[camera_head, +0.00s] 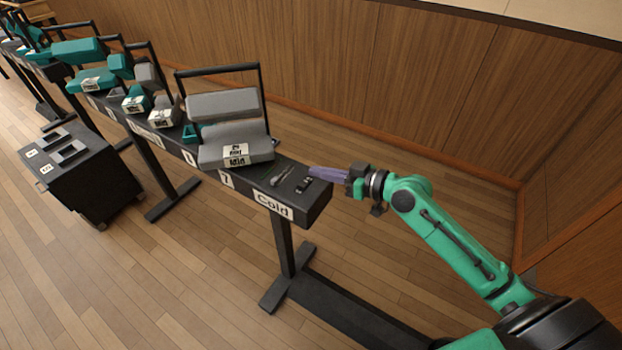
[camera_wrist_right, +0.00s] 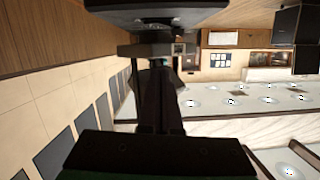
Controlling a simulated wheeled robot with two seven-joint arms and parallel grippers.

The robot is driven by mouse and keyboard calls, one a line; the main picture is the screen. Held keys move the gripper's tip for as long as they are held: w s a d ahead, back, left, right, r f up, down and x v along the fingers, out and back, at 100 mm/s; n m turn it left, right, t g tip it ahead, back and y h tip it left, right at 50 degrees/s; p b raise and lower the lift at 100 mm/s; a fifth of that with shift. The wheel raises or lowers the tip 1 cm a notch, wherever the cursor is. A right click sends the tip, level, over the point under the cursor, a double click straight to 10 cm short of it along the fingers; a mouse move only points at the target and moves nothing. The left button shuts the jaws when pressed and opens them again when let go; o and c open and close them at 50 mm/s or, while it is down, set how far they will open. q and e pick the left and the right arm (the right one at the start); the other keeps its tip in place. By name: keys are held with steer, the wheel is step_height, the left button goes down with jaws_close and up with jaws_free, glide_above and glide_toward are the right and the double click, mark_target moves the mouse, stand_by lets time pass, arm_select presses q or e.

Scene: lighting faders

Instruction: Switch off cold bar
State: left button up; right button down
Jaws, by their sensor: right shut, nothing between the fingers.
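The cold bar is the black near end of a long stand-mounted bar, with a white label (camera_head: 273,204) reading "Cold". On its top are a small dark rocker-like switch (camera_head: 304,185) and a small grey lever-like part (camera_head: 283,175). I cannot tell the switch's position. My right gripper (camera_head: 316,172) is shut and empty, its purplish fingers pointing left just above and behind the bar's end, close to the switch. I cannot tell whether they touch. In the right wrist view the dark fingers (camera_wrist_right: 158,100) are together. My left gripper is not in view.
Grey lamps (camera_head: 224,104) and teal lamps (camera_head: 78,52) with black handles stand along the bar. A black wheeled box (camera_head: 88,180) stands on the floor at left. A wood-panelled wall (camera_head: 400,70) runs behind. The floor right of the bar is clear except for my arm.

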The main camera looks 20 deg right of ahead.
mark_target(311, 190)
steer(key=shift+w+a, duration=0.7)
steer(key=shift+w, duration=0.15)
steer(key=f, duration=0.4)
steer(key=shift+s+a+f, duration=0.1)
steer(key=shift+a+f, duration=0.25)
